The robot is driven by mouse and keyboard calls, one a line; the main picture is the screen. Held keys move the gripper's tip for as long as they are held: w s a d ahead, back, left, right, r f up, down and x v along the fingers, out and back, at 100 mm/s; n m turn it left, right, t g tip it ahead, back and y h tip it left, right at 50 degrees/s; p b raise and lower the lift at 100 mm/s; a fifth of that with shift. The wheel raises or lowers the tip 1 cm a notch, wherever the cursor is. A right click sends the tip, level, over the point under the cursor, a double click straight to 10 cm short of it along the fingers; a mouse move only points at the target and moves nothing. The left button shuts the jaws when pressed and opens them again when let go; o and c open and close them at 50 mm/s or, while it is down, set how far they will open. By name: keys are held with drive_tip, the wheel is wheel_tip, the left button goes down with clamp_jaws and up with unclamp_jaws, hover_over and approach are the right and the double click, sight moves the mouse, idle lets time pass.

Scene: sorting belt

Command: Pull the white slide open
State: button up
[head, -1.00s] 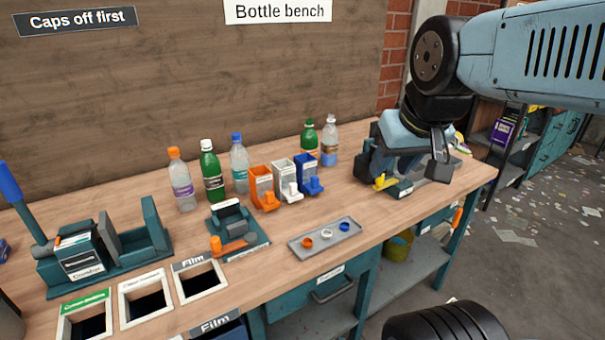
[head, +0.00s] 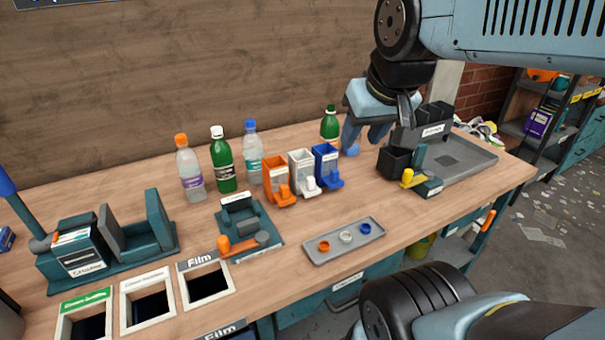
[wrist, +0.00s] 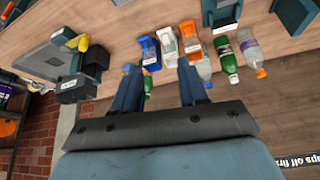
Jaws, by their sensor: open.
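The white dispenser (head: 301,161) stands on the bench between the orange and blue ones. Its white slide (head: 309,185) sits at the foot of its front. My gripper (head: 364,142) is open and empty, above the bench to the right of the blue dispenser, apart from the white slide. In the wrist view my gripper's two fingers (wrist: 158,78) are spread, pointing toward the dispensers.
The orange dispenser (head: 274,172) and blue dispenser (head: 326,155) flank the white one closely. Several bottles stand behind. A grey tray (head: 343,241) with orange, white and blue rings lies in front. A device with black bins (head: 395,163) stands right of the gripper.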

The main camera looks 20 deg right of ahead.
drive_tip(key=shift+o, duration=1)
drive_tip(key=shift+w, duration=0.2)
drive_tip(key=g, duration=0.6)
hover_over(310, 178)
wheel_tip(310, 178, down, 15)
wheel_tip(310, 178, down, 14)
drive_tip(key=shift+d+r, duration=0.1)
drive_tip(key=shift+r, duration=0.15)
drive_tip(key=shift+c, duration=0.5)
clamp_jaws()
